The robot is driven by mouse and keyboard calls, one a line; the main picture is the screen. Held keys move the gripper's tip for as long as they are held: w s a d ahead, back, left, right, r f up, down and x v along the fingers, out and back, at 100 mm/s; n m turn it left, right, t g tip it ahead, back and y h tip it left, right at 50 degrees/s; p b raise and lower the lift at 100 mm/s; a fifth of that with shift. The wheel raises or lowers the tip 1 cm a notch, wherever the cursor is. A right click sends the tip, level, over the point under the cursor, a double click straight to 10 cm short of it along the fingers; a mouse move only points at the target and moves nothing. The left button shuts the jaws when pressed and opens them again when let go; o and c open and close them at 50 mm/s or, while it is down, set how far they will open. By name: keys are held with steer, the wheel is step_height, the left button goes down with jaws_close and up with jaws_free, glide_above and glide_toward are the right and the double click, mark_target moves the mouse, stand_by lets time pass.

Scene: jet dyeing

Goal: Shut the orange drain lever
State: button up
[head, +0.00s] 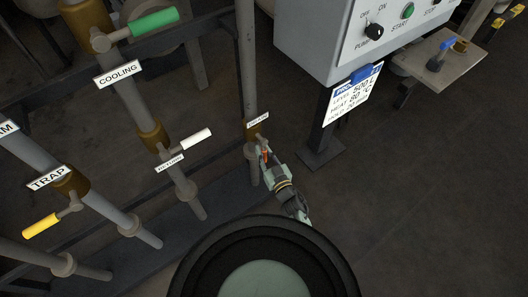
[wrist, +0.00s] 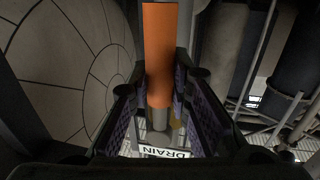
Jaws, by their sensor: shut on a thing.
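The orange drain lever (head: 264,154) is on the vertical pipe right of the other valves in the head view, mostly covered by my gripper. In the wrist view the orange lever (wrist: 160,50) stands upright in the picture, between the two finger pads. My gripper (head: 268,163) is shut on the lever; its fingers also show in the wrist view (wrist: 160,92). A white DRAIN label (wrist: 165,151) shows below the lever in the wrist view. The valve body behind the lever is partly hidden.
The green cooling lever (head: 155,22), a white lever (head: 194,138) and the yellow trap lever (head: 41,226) are on pipes to the left. A grey control box (head: 340,40) on a post stands close to the right.

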jaws_close()
steer(key=shift+a+r, duration=0.1)
stand_by(0.3)
